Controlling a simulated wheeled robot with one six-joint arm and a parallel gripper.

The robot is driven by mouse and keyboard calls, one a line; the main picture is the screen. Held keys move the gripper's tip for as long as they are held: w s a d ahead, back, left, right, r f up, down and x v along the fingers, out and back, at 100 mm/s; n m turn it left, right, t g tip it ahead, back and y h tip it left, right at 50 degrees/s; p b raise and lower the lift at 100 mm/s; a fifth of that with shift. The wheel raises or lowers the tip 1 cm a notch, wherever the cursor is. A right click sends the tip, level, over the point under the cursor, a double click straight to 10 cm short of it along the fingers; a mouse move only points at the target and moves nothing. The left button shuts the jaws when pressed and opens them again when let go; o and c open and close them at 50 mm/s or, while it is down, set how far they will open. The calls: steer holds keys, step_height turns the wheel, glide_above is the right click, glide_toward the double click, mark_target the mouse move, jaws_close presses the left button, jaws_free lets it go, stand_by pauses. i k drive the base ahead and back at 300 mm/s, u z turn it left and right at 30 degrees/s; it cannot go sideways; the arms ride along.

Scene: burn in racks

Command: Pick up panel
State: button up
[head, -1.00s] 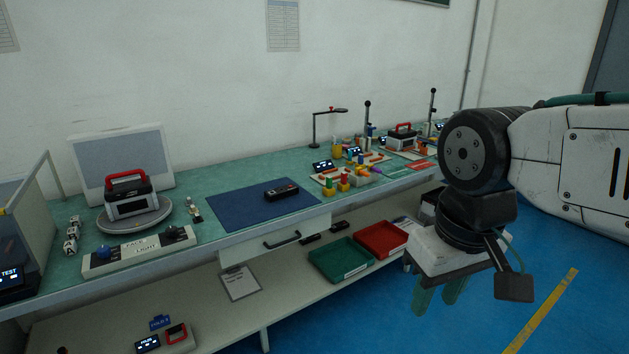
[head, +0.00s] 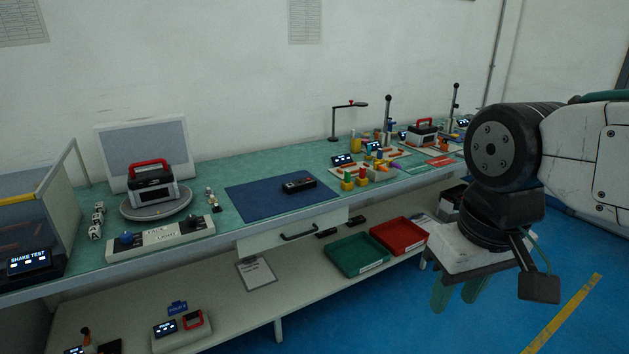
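I cannot tell for sure which thing is the panel. A dark, flat, oblong piece with small markings (head: 299,185) lies on the blue mat (head: 255,202) in the middle of the bench and may be it. My gripper (head: 457,294) hangs at the right, pointing down in front of the bench and well apart from the mat. Its two green fingers stand apart with nothing visible between them.
A red-handled device (head: 153,186) stands on a round turntable at the left. A shake test box (head: 33,255) is at the far left. Green (head: 356,254) and red (head: 399,236) trays sit on the lower shelf. Blue floor is free at the right.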

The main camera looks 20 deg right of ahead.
mark_target(293, 187)
steer(key=u, duration=0.5)
steer(key=i, duration=0.55)
steer(key=u, duration=0.55)
steer(key=i, duration=1.25)
steer(key=z, duration=1.15)
steer(key=i, duration=0.45)
steer(key=z, duration=0.5)
